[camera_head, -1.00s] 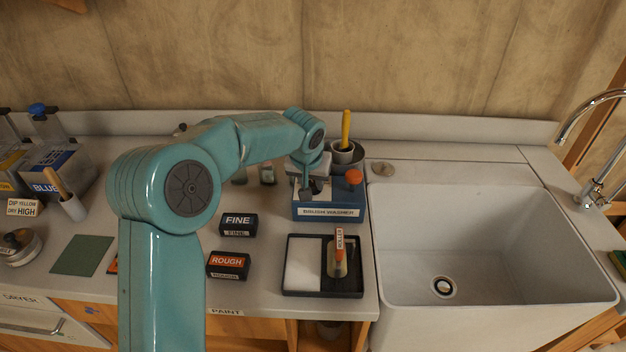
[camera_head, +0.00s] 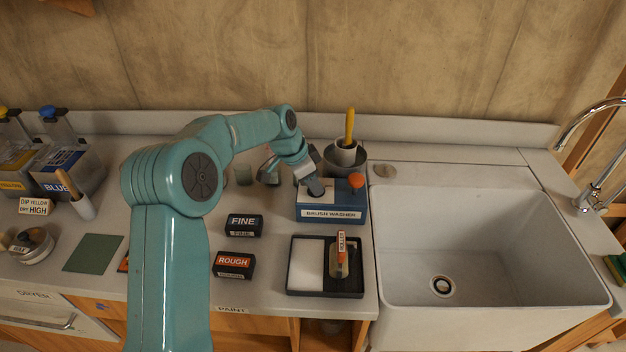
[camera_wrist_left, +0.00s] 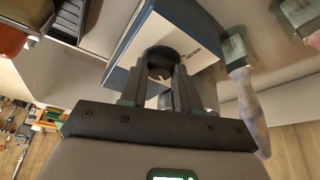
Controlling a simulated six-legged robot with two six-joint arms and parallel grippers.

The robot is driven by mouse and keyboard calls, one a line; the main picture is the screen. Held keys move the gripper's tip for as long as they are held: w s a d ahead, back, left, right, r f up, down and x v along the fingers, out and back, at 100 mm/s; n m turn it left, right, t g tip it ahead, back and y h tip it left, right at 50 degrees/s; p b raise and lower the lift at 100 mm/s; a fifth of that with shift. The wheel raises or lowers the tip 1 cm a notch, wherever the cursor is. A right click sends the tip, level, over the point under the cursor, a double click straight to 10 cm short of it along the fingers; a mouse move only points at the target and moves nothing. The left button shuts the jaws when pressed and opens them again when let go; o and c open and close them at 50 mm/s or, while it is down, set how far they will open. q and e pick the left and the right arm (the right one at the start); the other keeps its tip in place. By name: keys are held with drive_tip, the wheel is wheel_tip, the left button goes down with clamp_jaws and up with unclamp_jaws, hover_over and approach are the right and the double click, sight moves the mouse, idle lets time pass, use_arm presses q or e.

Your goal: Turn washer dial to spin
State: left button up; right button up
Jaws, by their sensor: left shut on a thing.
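The blue brush washer (camera_head: 359,206) stands on the counter left of the sink, with a white top and a label on its front. My left gripper (camera_head: 316,189) comes down tilted onto the left part of its top. In the left wrist view, the fingers are on either side of the dark round washer dial (camera_wrist_left: 159,60), shut on it. The word WASH shows beside the dial. The gripper covers most of the dial in the head view, so I cannot read its setting. An orange knob (camera_head: 356,181) stands at the washer's right. My right gripper is not in view.
A pot (camera_head: 345,153) with a yellow-handled tool stands behind the washer. A black tray (camera_head: 326,293) with a roller (camera_head: 341,258) lies in front. FINE (camera_head: 243,225) and ROUGH (camera_head: 234,264) blocks sit to the left. The white sink (camera_head: 480,245) is on the right.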

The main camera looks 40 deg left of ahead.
use_arm(q)
drive_tip(key=shift+a+f+m+g+h+p, duration=0.1)
drive_tip(key=shift+m+g+h+p, duration=0.2)
drive_tip(key=shift+m, duration=0.85)
drive_tip(key=shift+f+m+g+h+p, duration=0.1)
drive_tip(key=shift+m+g+h+p, duration=0.2)
drive_tip(key=shift+m, duration=0.85)
drive_tip(key=o, duration=1.1)
drive_tip(key=shift+w, duration=0.1)
drive_tip(key=shift+c, duration=0.2)
drive_tip(key=shift+r, duration=0.15)
drive_tip(key=p+v, duration=0.1)
drive_tip(key=v, duration=1.5)
